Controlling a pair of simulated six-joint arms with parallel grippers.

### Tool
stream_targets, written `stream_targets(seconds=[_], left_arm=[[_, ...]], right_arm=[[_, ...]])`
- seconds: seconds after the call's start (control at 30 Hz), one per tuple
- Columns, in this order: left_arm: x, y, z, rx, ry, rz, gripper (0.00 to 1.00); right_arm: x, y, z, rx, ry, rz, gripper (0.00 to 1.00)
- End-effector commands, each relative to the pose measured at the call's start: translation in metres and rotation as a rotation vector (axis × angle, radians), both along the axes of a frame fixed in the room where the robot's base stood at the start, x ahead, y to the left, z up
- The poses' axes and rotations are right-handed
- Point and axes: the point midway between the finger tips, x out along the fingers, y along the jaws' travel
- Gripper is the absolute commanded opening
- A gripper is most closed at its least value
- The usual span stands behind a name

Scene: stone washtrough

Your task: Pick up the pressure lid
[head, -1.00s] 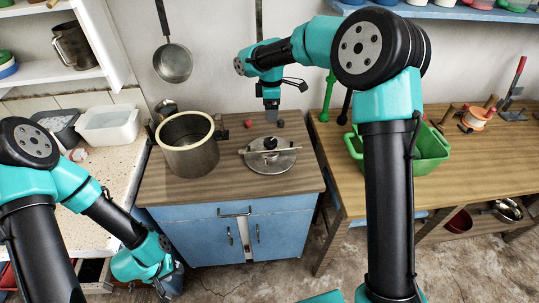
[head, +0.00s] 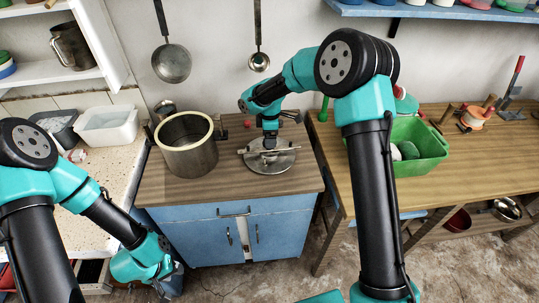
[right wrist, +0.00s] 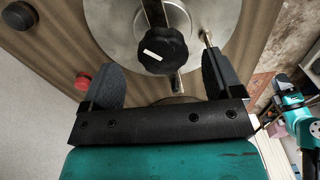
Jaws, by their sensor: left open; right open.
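The pressure lid (head: 284,164) is a round grey metal disc with a crossbar, lying flat on the wooden cabinet top. It fills the upper part of the right wrist view (right wrist: 112,18), with its black knob (right wrist: 161,50) carrying a white mark. My right gripper (right wrist: 160,78) is open and empty. Its two fingers point toward the lid, with the knob ahead between them and no visible contact. In the head view, my right gripper (head: 269,142) hides the knob. My left gripper (head: 170,283) is open, low in front of the left counter, away from the lid.
A tall pot (head: 188,160) with a pale rim stands left of the lid. A small red piece (right wrist: 83,82) and a black piece (right wrist: 19,16) lie behind the lid. A green bin (head: 425,150) stands on the right bench. The cabinet top's front strip (head: 225,192) is clear.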

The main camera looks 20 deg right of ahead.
Motion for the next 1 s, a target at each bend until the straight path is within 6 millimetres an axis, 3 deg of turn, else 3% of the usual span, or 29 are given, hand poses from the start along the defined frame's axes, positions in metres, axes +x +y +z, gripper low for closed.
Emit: stream_targets(seconds=[0.33,0.7,1.0], left_arm=[[0.0,0.0,0.0,0.0,0.0,0.0,0.43],[0.0,0.0,0.0,0.0,0.0,0.0,0.43],[0.0,0.0,0.0,0.0,0.0,0.0,0.43]], right_arm=[[0.0,0.0,-0.003,0.0,0.001,0.0,0.85],[-0.003,0.002,-0.047,0.0,0.002,0.0,0.85],[-0.003,0.002,-0.052,0.001,-0.001,0.001,0.85]])
